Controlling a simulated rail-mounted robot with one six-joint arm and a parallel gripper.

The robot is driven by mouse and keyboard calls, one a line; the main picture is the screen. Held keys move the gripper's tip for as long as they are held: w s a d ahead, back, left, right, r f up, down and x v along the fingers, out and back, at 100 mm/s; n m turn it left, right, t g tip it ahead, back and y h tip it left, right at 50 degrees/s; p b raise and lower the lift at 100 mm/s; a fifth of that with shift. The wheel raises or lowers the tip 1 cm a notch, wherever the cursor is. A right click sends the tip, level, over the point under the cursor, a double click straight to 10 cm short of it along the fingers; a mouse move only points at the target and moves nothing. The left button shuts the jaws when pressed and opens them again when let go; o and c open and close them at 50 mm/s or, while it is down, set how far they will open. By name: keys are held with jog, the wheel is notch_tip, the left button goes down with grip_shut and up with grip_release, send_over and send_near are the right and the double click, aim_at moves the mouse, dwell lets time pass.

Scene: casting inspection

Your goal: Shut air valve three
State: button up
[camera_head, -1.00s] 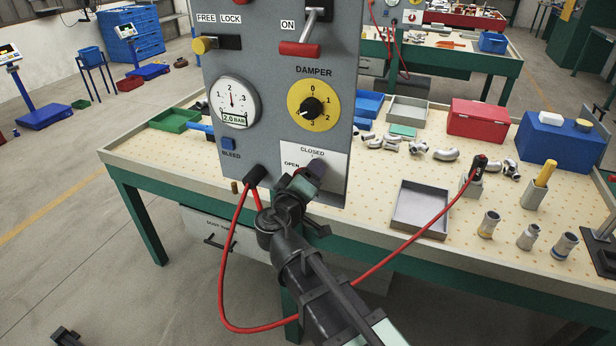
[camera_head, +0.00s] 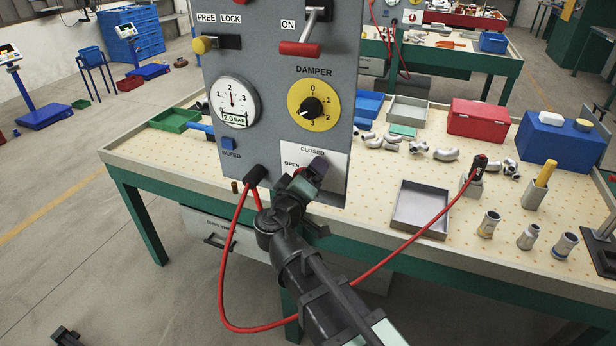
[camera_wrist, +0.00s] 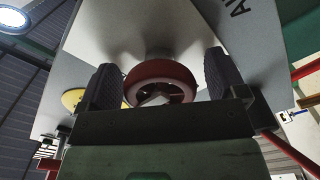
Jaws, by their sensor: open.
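A grey upright panel (camera_head: 262,75) stands over the bench, with a white plate (camera_head: 328,160) marked CLOSED and OPEN low on its right. In the wrist view a round dark red handwheel (camera_wrist: 161,84) sits on a stem at the panel. My gripper (camera_wrist: 163,88) is open, with one dark finger on each side of the wheel. Whether the fingers touch it I cannot tell. The valve's number is not readable.
The panel also bears a gauge (camera_head: 234,103) reading 2.0 bar, a yellow damper dial (camera_head: 313,105), a red-handled lever (camera_head: 300,49) and a yellow-knobbed lock (camera_head: 203,45). A red hose (camera_head: 223,270) loops beside my arm. A grey tray (camera_head: 421,209) and metal fittings lie to the right.

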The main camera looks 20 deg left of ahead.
jog(key=s+a, duration=0.1)
jog(key=s, duration=0.9)
jog(key=shift+s, duration=0.3)
jog(key=d+f+m+g+h+p, duration=0.2)
jog(key=d+f+m+g, duration=0.1)
jog(key=d+f+g, duration=1.2)
jog(key=d+r+m+g+y+p, duration=0.2)
jog(key=d+m, duration=0.4)
jog(key=d, duration=1.4)
jog(key=shift+r+m+g+y+p, duration=0.25)
jog(key=shift+m+g+y, duration=0.2)
jog(key=shift+y, duration=0.45)
jog(key=shift+s, duration=0.1)
jog(key=shift+c, duration=0.4)
